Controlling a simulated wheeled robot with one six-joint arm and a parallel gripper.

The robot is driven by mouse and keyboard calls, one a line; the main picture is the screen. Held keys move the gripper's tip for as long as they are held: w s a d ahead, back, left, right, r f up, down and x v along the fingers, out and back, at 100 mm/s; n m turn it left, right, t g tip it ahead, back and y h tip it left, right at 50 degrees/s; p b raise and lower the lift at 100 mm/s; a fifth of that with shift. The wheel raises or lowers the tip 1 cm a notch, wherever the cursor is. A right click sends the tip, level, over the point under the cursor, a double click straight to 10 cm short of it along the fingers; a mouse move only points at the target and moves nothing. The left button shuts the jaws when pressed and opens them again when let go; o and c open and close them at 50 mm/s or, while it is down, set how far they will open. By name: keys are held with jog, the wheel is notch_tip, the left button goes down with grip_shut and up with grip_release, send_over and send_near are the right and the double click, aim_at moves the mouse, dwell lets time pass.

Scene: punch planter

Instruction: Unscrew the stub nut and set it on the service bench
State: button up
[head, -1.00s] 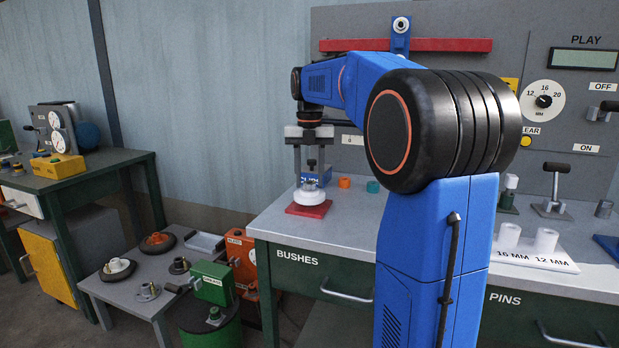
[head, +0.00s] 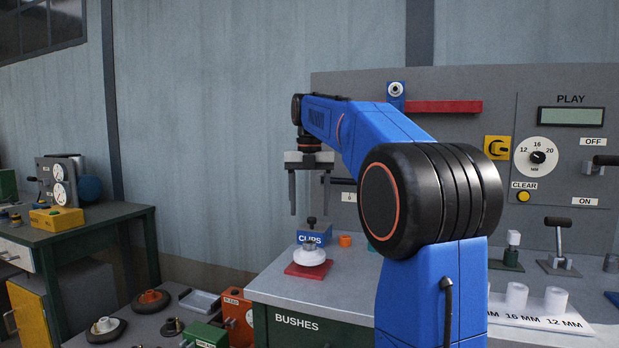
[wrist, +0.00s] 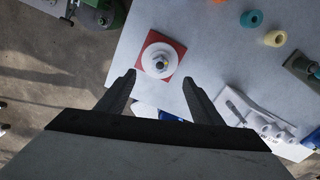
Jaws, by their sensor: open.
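I cannot tell for sure which piece is the stub nut. A white flanged round part (head: 313,257) with a small metal piece on top stands upright on a red square pad (head: 295,272) on the grey bench (head: 345,283). The wrist view shows the white part (wrist: 149,64) from above on the red pad (wrist: 178,50). My gripper (head: 309,213) is open and empty, raised above the bench and clear of the part. Its two fingertips (wrist: 160,80) also show in the wrist view, apart, with nothing between them.
A blue CUPS box (head: 314,238) and an orange ring (head: 345,241) stand behind the pad. A white pin tray (head: 540,318) is at the right. A low table at the lower left carries wheels with an orange hub (head: 151,297) and a white hub (head: 103,326).

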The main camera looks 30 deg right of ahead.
notch_tip(320, 180, up, 8)
dwell(0.4)
